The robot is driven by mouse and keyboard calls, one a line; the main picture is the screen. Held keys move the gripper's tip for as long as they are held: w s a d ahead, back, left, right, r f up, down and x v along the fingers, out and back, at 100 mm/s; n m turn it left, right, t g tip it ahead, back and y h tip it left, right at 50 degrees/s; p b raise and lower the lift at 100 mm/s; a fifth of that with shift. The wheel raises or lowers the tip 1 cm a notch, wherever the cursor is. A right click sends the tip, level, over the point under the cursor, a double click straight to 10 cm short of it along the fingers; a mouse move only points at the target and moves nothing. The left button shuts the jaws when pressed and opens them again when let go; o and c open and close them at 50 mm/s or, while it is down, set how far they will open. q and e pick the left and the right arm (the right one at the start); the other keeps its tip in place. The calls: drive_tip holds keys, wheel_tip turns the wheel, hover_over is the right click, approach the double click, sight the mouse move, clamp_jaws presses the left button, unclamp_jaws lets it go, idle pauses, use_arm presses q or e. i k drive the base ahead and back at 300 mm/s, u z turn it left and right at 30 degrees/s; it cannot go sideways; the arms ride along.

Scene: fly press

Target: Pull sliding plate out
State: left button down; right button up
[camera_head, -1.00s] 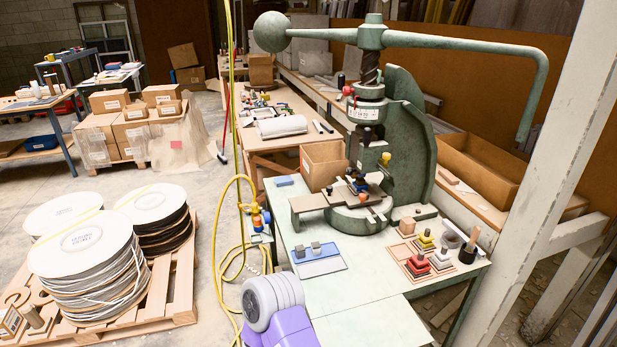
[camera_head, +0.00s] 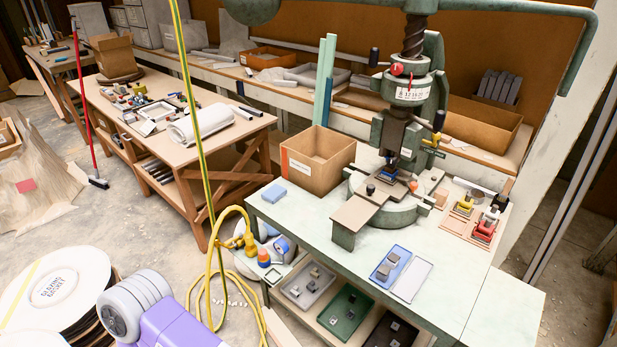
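The green fly press (camera_head: 428,90) stands on a pale green table. Its sliding plate (camera_head: 365,206) is a flat brown-grey plate with a small dark knob, reaching from under the ram toward the front left of the round press base (camera_head: 404,211). A small blue piece (camera_head: 390,172) sits on the plate's inner part under the ram. A purple and grey part of my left arm (camera_head: 150,312) shows at the bottom left, well apart from the press. Neither gripper's fingers are in view.
An open cardboard box (camera_head: 317,160) stands behind the plate on the left. A blue tray (camera_head: 390,266) with small metal pieces lies in front of the press. Yellow hoses (camera_head: 184,90) hang left of the table. Stacked dies (camera_head: 484,228) stand right.

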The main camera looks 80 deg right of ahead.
sight(387, 182)
drive_tip(key=i, duration=0.95)
drive_tip(key=z, duration=3.6)
drive_tip(key=i, duration=0.4)
drive_tip(key=u, duration=0.05)
